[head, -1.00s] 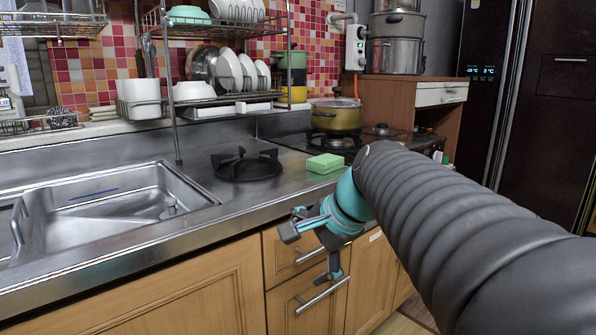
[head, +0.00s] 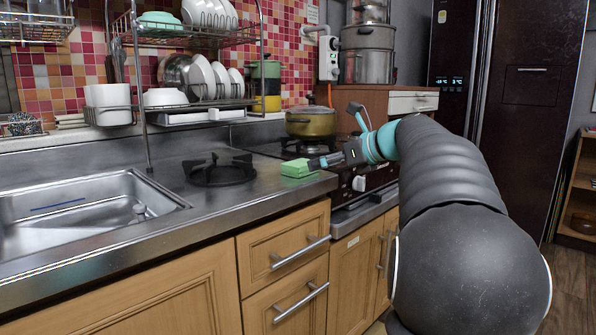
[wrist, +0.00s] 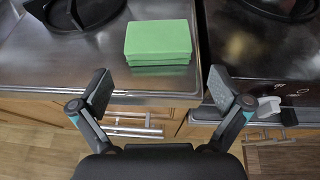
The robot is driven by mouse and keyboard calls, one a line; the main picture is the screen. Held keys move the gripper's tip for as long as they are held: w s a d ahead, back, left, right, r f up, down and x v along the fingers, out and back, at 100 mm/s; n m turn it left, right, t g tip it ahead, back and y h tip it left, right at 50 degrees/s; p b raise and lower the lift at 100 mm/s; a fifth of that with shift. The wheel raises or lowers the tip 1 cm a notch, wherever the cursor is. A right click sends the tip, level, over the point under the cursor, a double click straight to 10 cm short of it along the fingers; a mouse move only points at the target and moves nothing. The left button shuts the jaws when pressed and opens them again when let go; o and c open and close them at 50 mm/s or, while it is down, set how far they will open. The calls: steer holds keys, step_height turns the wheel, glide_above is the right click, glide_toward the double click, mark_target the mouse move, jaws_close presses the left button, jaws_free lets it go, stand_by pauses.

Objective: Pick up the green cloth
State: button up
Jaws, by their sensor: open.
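The green cloth (head: 299,168) is a folded, layered block lying on the steel counter near its front edge, beside the stove. In the wrist view the green cloth (wrist: 158,41) lies ahead of my gripper (wrist: 160,92), roughly centred between the two fingers. The fingers are spread wide and nothing is between them.
A black burner grate (head: 217,169) sits left of the cloth, with the sink (head: 75,215) beyond it. An olive pot (head: 311,122) stands on the stove behind. A dish rack (head: 205,105) rises at the back. Wooden drawers (head: 284,243) lie below the counter edge.

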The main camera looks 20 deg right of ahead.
mark_target(305, 163)
steer(key=shift+x, duration=1.45)
steer(key=x, duration=0.5)
steer(key=shift+w+a+r+b, duration=0.15)
steer(key=shift+a+r+b, duration=0.1)
steer(key=shift+r+b, duration=0.15)
steer(key=c, duration=0.8)
